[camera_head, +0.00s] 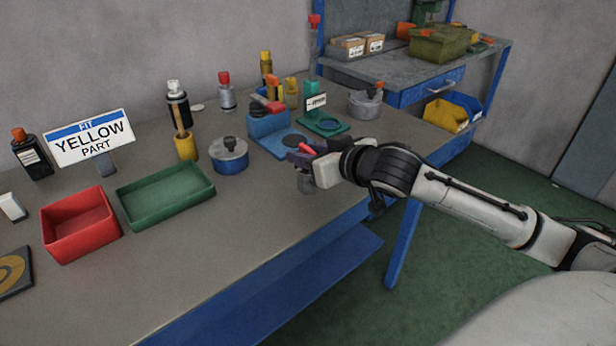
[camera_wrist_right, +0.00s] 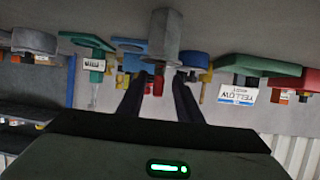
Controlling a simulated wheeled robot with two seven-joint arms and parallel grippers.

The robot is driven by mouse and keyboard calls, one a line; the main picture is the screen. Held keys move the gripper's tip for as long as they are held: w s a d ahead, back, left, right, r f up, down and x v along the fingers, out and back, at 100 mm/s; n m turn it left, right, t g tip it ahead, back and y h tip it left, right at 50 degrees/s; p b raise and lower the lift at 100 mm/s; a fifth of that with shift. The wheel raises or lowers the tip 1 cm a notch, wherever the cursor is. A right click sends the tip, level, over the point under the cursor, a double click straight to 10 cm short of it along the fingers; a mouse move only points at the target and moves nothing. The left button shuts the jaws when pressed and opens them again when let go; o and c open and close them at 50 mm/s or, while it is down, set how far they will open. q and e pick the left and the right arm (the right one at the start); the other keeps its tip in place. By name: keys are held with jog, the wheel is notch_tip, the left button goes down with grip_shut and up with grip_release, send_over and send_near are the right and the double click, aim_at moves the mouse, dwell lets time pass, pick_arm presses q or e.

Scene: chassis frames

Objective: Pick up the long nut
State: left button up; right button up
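A grey, six-sided long nut stands near the table's front edge in the head view (camera_head: 305,183), partly hidden by my right gripper. It also shows in the right wrist view (camera_wrist_right: 166,38), just beyond the fingertips and roughly in line with the gap between them. My right gripper (camera_head: 302,160) is at the nut's upper part in the head view. In the right wrist view the two dark fingers (camera_wrist_right: 158,76) are apart, with no clear contact on the nut. My left gripper is not in view.
Behind my right gripper are a blue fixture (camera_head: 268,124) and a green stand (camera_head: 322,122). A blue round tin (camera_head: 230,160), green tray (camera_head: 165,194), red bin (camera_head: 80,222) and "FIT YELLOW PART" sign (camera_head: 90,138) lie left. The front middle of the table is clear.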

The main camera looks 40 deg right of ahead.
jog(key=shift+x, duration=1.95)
jog(key=shift+d, duration=0.15)
grip_shut()
